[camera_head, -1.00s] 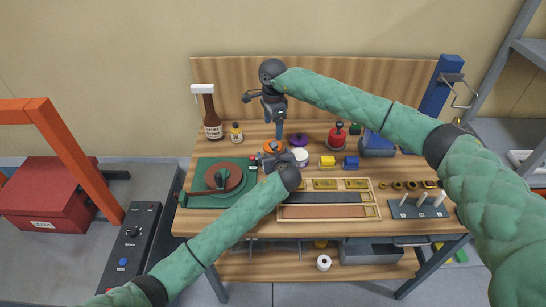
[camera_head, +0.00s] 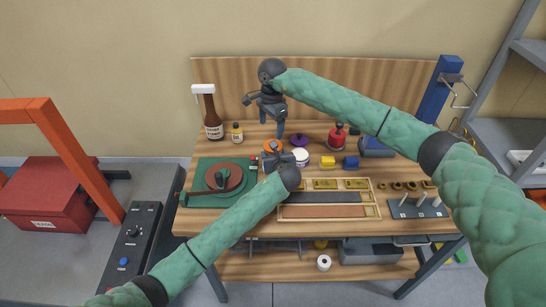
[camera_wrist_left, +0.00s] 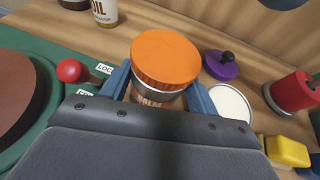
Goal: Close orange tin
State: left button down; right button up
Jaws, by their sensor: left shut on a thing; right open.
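The orange tin (camera_wrist_left: 155,99) stands upright between the blue fingers of my left gripper (camera_wrist_left: 160,92), which is shut on its body. Its orange lid (camera_wrist_left: 165,58) sits on top and covers the opening; I cannot tell how tightly it is on. In the head view the orange lid (camera_head: 272,146) shows just behind my left gripper (camera_head: 274,160). My right gripper (camera_head: 272,123) is open and empty above the tin, its fingers spread.
A purple lid (camera_wrist_left: 221,66) with a black knob and a white-topped tin (camera_wrist_left: 229,102) stand right of the orange tin. A red knobbed object (camera_head: 337,138) is further right. The green turntable base (camera_head: 198,178) is at left. Bottles (camera_head: 212,118) stand at the back left.

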jog(key=n, duration=0.6)
jog(key=shift+w+d+r, duration=0.1)
jog(key=shift+d+r, duration=0.1)
jog(key=shift+d, duration=0.1)
jog(key=shift+f, duration=0.1)
jog(key=shift+f, duration=3.9)
